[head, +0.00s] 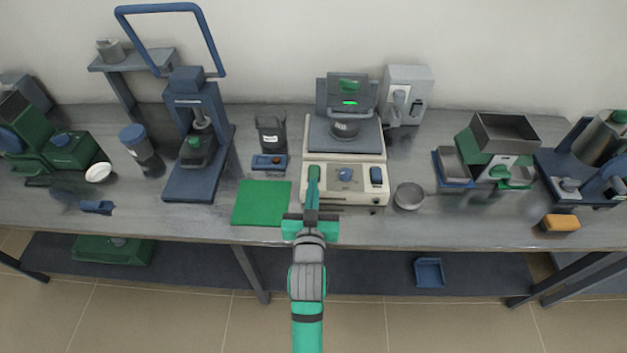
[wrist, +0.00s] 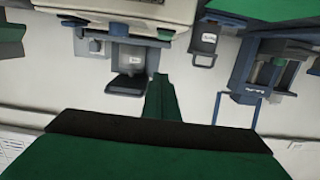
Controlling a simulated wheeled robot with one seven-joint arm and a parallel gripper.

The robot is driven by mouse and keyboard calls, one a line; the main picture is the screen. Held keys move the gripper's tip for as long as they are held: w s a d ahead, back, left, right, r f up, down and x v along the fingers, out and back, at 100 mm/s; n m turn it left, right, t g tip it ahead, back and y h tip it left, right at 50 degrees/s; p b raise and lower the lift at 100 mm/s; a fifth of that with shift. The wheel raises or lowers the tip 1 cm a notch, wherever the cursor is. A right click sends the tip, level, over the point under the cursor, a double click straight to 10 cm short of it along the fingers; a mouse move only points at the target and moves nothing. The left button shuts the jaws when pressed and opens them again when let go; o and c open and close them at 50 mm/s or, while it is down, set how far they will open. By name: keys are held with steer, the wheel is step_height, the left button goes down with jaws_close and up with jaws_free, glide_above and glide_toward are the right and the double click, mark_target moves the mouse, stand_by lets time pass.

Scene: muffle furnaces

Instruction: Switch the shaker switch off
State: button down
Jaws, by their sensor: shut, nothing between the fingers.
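The shaker (head: 345,192), a beige box with a grey top plate, stands on the bench at the middle in the head view. In the wrist view the shut fingers (wrist: 161,90) point up, below the edge of the beige body (wrist: 150,10). The switch positions are too small to read.
A green mat (head: 262,203) lies left of the shaker, with a small blue box (head: 268,162) behind it. A round grey dish (head: 409,196) stands close at its right. A blue press (head: 195,140) stands further left.

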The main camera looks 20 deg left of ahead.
glide_above(314, 172)
steer(key=s, duration=0.2)
steer(key=shift+s+d+f, duration=0.1)
steer(key=shift+d+f, duration=0.3)
steer(key=shift+f, duration=0.05)
steer(key=f, duration=0.3)
steer(key=shift+w+a, duration=0.1)
steer(key=shift+w, duration=0.15)
steer(key=shift+f, duration=0.5)
